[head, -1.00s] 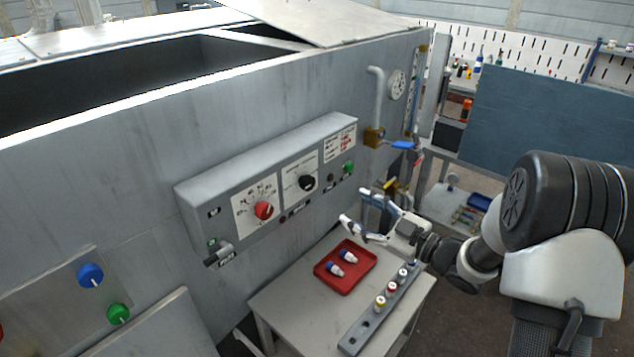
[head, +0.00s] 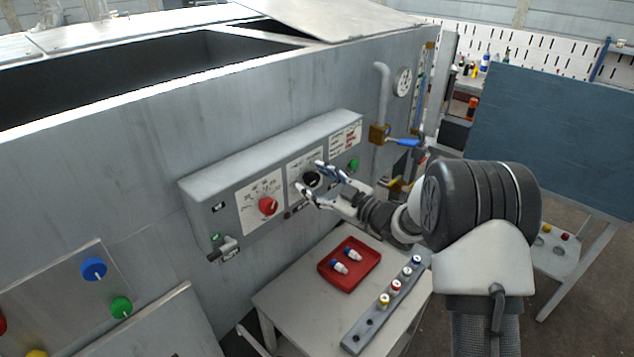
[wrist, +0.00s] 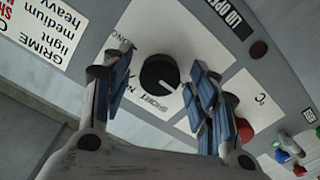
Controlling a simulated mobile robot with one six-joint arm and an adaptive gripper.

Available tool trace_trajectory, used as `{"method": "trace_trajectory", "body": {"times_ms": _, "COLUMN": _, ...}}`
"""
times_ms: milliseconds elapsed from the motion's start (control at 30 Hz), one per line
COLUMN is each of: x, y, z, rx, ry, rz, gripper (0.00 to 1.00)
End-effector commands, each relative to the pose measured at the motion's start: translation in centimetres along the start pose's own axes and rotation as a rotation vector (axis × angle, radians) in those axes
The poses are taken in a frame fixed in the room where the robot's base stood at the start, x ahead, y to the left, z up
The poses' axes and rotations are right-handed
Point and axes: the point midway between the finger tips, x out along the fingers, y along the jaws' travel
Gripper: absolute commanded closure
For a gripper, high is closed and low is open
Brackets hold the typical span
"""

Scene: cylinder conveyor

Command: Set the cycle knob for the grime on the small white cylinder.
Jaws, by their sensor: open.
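The black cycle knob (head: 312,179) is on the grey control panel, right of the red knob. In the wrist view the black knob (wrist: 158,73) lies between my open fingers, with SHORT and LONG lettering around it. Its white mark points to the lower right there, on the side near SHORT. My gripper (head: 311,182) is open in front of this knob; contact cannot be told. Two small white cylinders with blue parts (head: 339,267) lie in the red tray (head: 327,283). Grime on them is too small to tell. A grime chart (wrist: 45,30) lists light, medium and heavy.
A red knob (head: 268,206) with a dial is left of the black knob. A green button (head: 354,164) is to its right. The small table (head: 290,300) below carries the tray and a grey rack (head: 362,328) with several capped cylinders. Pipes and a blue-handled valve (head: 405,142) are to the right.

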Motion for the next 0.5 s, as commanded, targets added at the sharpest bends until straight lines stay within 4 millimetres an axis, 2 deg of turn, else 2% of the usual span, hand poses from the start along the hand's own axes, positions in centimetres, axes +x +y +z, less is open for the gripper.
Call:
{"method": "trace_trajectory", "body": {"times_ms": 167, "x": -0.01, "y": 0.02, "z": -0.01, "rx": 0.0, "ry": 0.0, "rz": 0.0, "gripper": 0.46}}
{"method": "trace_trajectory", "body": {"times_ms": 500, "x": -0.04, "y": 0.02, "z": -0.02, "rx": 0.0, "ry": 0.0, "rz": 0.0, "gripper": 0.69}}
